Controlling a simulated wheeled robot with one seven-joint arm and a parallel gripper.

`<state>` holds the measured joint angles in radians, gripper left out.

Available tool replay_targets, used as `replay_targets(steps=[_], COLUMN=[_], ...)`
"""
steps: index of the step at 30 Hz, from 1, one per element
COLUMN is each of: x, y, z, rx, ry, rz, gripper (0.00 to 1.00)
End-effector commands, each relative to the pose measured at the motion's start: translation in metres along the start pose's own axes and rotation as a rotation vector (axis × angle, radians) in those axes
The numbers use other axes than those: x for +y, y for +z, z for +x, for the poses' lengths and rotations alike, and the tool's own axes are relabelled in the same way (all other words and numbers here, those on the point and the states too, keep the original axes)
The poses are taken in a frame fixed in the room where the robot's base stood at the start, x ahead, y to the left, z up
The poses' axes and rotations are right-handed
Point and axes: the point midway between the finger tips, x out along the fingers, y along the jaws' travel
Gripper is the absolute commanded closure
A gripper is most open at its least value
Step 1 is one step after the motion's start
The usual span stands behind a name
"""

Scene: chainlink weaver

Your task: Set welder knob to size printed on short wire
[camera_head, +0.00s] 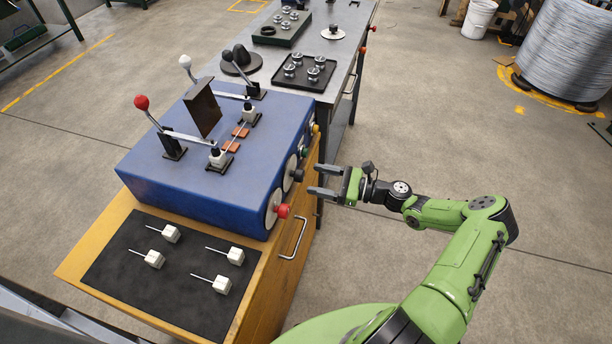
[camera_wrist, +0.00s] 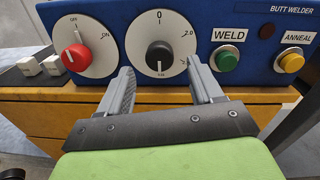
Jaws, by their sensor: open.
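The blue butt welder (camera_head: 190,190) sits on a yellow-wood cabinet. On its front, the black knob (camera_wrist: 160,56) is centred on a white dial (camera_wrist: 139,35), with a white mark pointing down. I can read "0" at the top and "2.0" at the upper right; the bottom print is too small. My gripper (camera_head: 317,181) is open and empty, in front of the black knob, which also shows in the head view (camera_head: 297,175). In the wrist view the knob appears between my fingertips (camera_wrist: 160,72), apart from them. Several white blocks with short wires (camera_head: 165,234) lie on a black mat; I see no readable size.
A red knob (camera_wrist: 76,57) on an OFF/ON dial is left of the black knob. A green WELD button (camera_wrist: 228,60) and yellow ANNEAL button (camera_wrist: 291,61) are to the right. A cabinet handle (camera_head: 293,240) sticks out below.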

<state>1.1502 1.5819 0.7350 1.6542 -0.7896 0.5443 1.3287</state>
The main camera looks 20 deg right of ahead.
Motion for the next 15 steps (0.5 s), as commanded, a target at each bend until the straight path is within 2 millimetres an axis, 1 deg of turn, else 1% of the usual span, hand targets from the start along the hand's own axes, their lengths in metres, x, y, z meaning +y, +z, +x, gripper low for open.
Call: replay_targets(steps=[1,3,6,9,15], x=[0.001,0.001,0.0,0.0,0.0], y=[0.0,0.0,-0.001,0.0,0.0], z=[0.012,0.025,0.037,0.043,0.043], rx=[-0.002,-0.001,0.0,0.0,0.0], ry=[0.003,0.002,0.001,0.001,0.0], rz=[0.0,-0.001,0.0,-0.001,-0.001], gripper=[0.35,0.35,0.35,0.35,0.35])
